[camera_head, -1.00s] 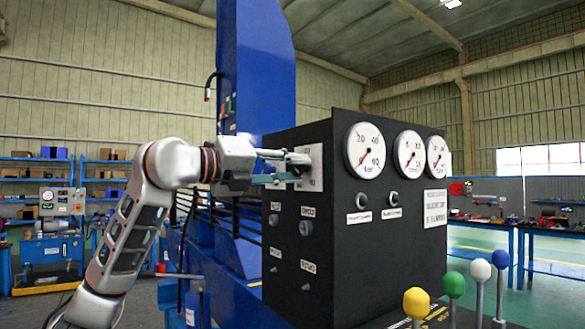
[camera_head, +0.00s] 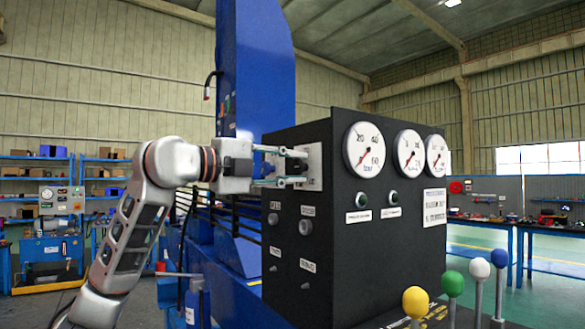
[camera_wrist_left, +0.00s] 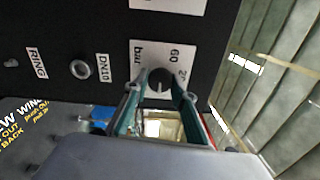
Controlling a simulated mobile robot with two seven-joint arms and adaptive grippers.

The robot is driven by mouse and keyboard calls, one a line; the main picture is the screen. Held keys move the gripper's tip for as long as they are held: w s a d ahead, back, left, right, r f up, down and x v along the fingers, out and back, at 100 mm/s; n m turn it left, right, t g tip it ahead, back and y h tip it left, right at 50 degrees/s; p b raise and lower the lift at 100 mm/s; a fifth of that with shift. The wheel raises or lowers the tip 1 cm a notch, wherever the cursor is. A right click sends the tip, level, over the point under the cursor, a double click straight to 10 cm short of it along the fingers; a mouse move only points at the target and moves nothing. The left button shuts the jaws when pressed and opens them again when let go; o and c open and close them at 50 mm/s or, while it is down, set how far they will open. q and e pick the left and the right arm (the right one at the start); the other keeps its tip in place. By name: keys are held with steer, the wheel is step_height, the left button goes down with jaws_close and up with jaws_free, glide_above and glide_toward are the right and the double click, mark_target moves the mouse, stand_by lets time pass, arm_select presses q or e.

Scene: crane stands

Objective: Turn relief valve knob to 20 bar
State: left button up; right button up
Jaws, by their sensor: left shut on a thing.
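The relief valve knob (camera_wrist_left: 159,78) is a small dark round knob on a white plate marked 20, 60 and bar, in the left wrist view. The plate (camera_head: 315,166) also shows on the left face of the black control box in the head view, where the fingers hide the knob. My left gripper (camera_head: 300,168) reaches the plate from the left. Its two fingers (camera_wrist_left: 160,90) stand on either side of the knob and are shut on it. My right gripper is in neither view.
The black control box (camera_head: 400,260) carries gauges (camera_head: 364,150), small knobs (camera_head: 306,227) and labels. Levers with coloured balls (camera_head: 416,302) stand at its front right. A blue column (camera_head: 255,70) rises behind my left gripper. Benches stand far back.

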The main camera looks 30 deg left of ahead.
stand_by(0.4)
arm_select(q)
steer(key=o, duration=1.1)
steer(key=shift+c, duration=0.2)
steer(key=v, duration=1.2)
